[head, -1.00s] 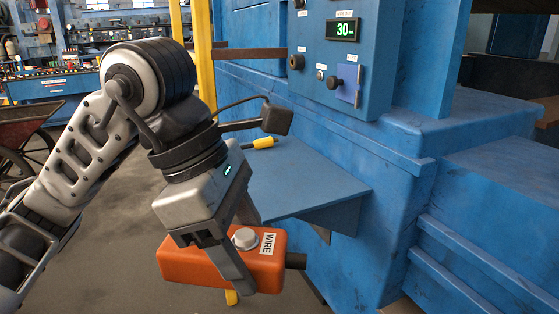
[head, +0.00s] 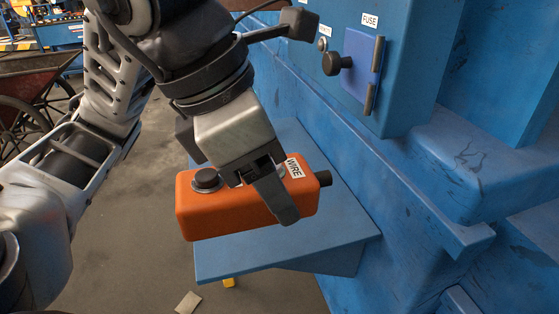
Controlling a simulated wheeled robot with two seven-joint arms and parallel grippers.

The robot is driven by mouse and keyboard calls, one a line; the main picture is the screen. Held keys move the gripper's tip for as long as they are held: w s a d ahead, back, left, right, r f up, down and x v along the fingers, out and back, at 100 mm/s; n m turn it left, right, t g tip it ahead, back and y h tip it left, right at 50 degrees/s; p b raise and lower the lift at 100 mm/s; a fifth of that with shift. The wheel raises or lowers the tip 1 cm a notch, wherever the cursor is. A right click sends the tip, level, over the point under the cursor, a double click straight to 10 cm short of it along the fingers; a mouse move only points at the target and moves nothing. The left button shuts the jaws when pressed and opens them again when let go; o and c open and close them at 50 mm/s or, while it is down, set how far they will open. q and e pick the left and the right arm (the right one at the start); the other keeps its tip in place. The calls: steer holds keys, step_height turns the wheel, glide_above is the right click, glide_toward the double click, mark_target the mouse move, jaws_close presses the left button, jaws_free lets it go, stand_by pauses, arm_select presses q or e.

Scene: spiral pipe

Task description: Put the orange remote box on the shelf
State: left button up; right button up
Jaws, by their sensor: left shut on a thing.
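The orange remote box (head: 225,215) has a "WIRE" label, a dark round knob on top and a black stub at its right end. My left gripper (head: 268,192) is shut on the box from above, with one finger down its near side. In the head view the box overlaps the blue shelf (head: 290,252), which juts from the blue machine. I cannot tell whether the box touches the shelf or is held above it. My right gripper is not in view.
The blue machine (head: 420,240) fills the right side, with a control panel (head: 395,95) carrying a black knob and a fuse door above the shelf. The shelf's front part is bare. A wheelbarrow (head: 30,95) stands at the far left. A small tan piece (head: 188,302) lies on the floor.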

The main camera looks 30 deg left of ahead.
arm_select(q)
steer(key=w+a+f, duration=0.2)
steer(key=w, duration=0.1)
steer(key=w+a+f+b, duration=0.1)
steer(key=w+a+f, duration=0.1)
steer(key=w+f, duration=0.1)
steer(key=w+a+f, duration=0.2)
steer(key=w+f, duration=0.1)
steer(key=w, duration=0.1)
steer(key=shift+w+f+b, duration=0.2)
steer(key=shift+b, duration=0.15)
steer(key=shift+w+a+f, duration=0.2)
steer(key=shift+w+f, duration=0.2)
steer(key=shift+f, duration=0.1)
steer(key=shift+w+a+f, duration=0.1)
steer(key=shift+w+f, duration=0.05)
steer(key=shift+f, duration=1.55)
steer(key=shift+f+b, duration=0.25)
steer(key=shift+b, duration=0.1)
steer(key=o, duration=1.2)
